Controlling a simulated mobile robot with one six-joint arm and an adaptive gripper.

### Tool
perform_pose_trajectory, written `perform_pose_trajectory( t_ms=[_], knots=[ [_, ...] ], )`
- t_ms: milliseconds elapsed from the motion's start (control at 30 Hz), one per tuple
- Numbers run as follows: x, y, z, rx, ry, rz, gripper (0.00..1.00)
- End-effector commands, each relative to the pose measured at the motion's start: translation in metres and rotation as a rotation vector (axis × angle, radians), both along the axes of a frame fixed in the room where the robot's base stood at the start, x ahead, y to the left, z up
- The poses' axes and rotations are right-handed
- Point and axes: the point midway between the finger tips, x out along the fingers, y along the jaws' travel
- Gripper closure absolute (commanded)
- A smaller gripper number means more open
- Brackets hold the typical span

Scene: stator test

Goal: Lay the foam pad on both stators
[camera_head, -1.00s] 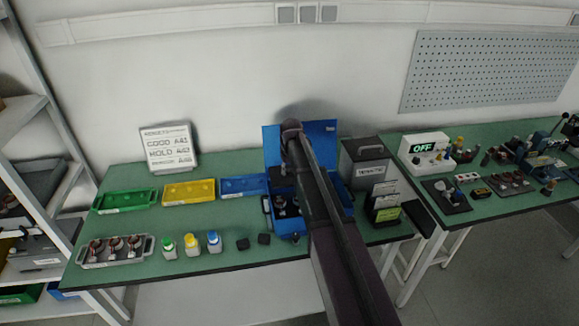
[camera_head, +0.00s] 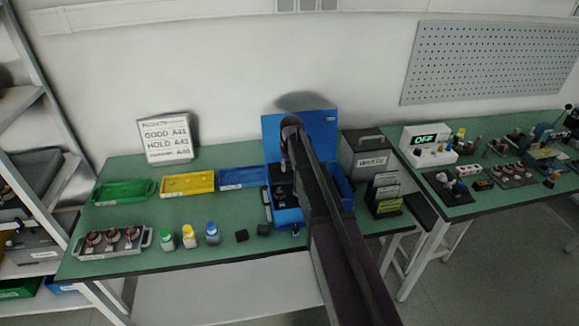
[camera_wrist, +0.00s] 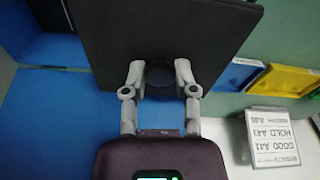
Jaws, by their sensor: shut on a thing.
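In the wrist view my gripper (camera_wrist: 158,76) is shut on the foam pad (camera_wrist: 185,30), a flat dark sheet. A round dark part shows between the fingertips. The pad covers much of the upper middle of that view, with blue surfaces to its left. In the head view my arm reaches over the open blue case (camera_head: 345,190) and hides the gripper. Dark shapes show inside the case; I cannot clearly make out stators or the pad there. Several copper-coloured stators (camera_head: 113,237) stand in a grey tray (camera_head: 84,254) at the left of the bench.
Green (camera_head: 122,192), yellow (camera_head: 188,183) and blue (camera_head: 241,178) trays line the bench left of the case. Capped bottles (camera_head: 189,236) and small black blocks (camera_head: 242,236) stand in front. A grey box (camera_head: 365,158) and a card holder (camera_head: 385,195) stand close on the right.

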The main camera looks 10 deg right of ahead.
Motion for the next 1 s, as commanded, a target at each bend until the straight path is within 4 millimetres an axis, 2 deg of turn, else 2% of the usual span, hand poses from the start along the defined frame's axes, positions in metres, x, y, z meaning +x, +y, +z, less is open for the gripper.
perform_pose_trajectory(
  t_ms=[33, 1000],
  knots=[
    [0.000, 0.000, -0.008, 0.000, 0.000, 0.000, 1.00],
    [0.000, -0.002, -0.073, 0.000, 0.000, -0.002, 1.00]
  ],
)
